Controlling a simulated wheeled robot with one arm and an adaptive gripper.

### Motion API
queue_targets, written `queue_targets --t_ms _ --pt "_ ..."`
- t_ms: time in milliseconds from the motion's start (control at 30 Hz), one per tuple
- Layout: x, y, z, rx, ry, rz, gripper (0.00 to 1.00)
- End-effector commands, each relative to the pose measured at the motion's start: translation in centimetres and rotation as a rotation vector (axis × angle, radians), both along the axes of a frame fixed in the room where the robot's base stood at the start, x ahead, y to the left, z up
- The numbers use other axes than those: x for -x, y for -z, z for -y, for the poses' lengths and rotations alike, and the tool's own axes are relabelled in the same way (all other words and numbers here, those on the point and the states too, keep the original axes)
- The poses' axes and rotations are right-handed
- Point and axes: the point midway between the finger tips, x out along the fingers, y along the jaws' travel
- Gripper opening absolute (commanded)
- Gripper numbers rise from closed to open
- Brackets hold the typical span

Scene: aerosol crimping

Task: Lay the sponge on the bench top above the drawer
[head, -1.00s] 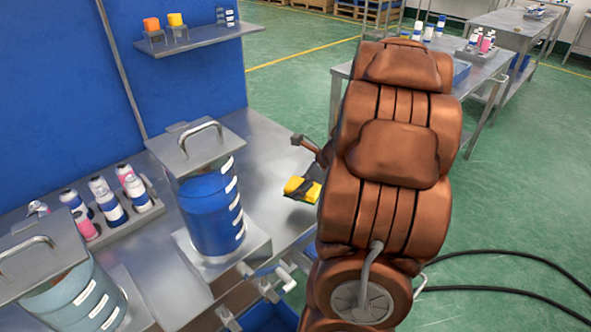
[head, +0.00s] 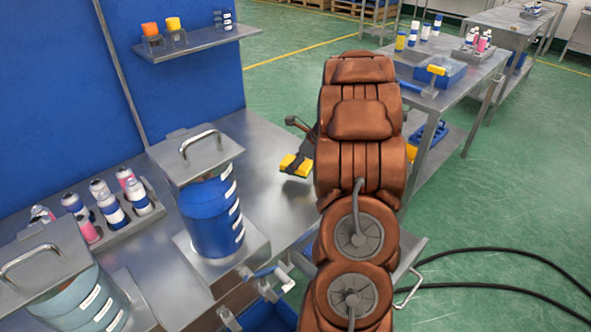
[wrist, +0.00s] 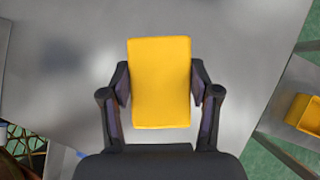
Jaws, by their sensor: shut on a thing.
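The yellow sponge (wrist: 160,84) is held between the two fingers of my gripper (wrist: 160,92) in the wrist view, one finger on each side. In the head view the sponge (head: 288,162) shows with my gripper's dark fingers (head: 298,165) on it, over the right part of the metal bench top (head: 262,136). I cannot tell whether the sponge touches the bench top. My brown arm hides the bench's right edge. The blue drawer (head: 268,314) is partly visible low under the bench front, below the taps.
A blue vessel with a metal lid (head: 212,215) stands left of the sponge. A rack of bottles (head: 120,222) and a teal vessel (head: 85,298) are farther left. A second table (head: 462,92) stands at the right. The bench around the sponge is clear.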

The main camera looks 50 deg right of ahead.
Motion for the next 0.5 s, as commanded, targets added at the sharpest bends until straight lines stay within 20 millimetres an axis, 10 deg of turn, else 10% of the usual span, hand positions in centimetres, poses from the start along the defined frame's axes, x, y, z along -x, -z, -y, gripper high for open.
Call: queue_targets --t_ms 500 --pt "-0.1 3.6 0.1 0.001 -0.001 0.0 0.43"
